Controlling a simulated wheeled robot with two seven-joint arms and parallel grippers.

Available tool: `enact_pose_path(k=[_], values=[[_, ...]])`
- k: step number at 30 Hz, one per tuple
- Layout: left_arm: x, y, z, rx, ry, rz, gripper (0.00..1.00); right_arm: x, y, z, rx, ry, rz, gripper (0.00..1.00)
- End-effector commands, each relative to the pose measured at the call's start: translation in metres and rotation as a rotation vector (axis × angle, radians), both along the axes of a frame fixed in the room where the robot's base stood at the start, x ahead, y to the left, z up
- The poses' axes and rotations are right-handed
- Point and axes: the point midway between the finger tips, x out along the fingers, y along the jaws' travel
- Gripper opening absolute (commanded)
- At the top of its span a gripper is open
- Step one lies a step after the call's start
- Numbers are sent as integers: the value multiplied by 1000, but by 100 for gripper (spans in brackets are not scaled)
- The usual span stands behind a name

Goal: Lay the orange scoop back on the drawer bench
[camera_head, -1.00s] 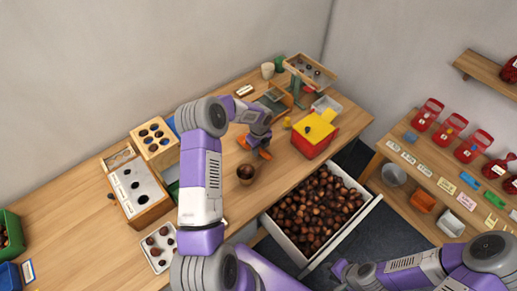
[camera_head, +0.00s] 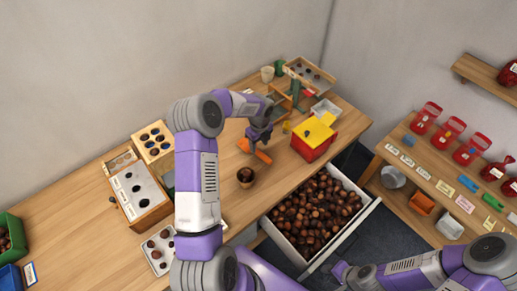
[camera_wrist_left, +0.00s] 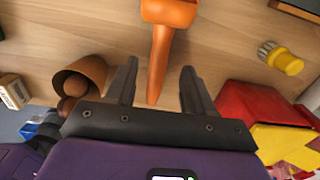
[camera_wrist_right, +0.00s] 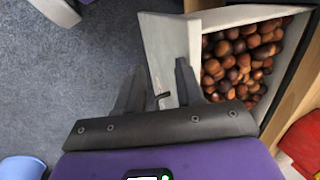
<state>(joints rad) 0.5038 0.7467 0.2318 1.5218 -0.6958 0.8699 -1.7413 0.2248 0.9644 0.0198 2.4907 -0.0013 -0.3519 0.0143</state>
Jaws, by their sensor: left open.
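The orange scoop (camera_head: 262,156) lies on the wooden drawer bench (camera_head: 85,220), right of the small brown cup. In the left wrist view the scoop (camera_wrist_left: 168,12) has its bowl at the top edge, with its handle pointing down between my fingers. My left gripper (camera_wrist_left: 160,68) is open and empty, above the scoop and apart from it. In the head view my left gripper (camera_head: 258,137) partly covers the scoop. My right gripper (camera_wrist_right: 158,70) is open beside the front panel of the pulled-out drawer (camera_wrist_right: 155,50).
The brown cup (camera_head: 246,176) holds chestnuts close to the scoop. A red box with a yellow lid (camera_head: 312,140) stands to the right. The open drawer (camera_head: 290,245) is full of chestnuts. A sorting box (camera_head: 150,205) stands left of my left arm.

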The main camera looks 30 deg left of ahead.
Motion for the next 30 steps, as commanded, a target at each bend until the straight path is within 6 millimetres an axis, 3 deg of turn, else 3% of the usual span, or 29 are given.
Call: enact_pose_path(k=[3, 9, 30], values=[[0, -1, 27, 1, -2, 0, 53, 0, 0, 6, 0, 0, 0, 37], [0, -2, 52, 1, -1, -1, 53, 0, 0, 10, 0, 0, 0, 37], [-1, -2, 57, -1, 0, -1, 53, 0, 0, 11, 0, 0, 0, 37]])
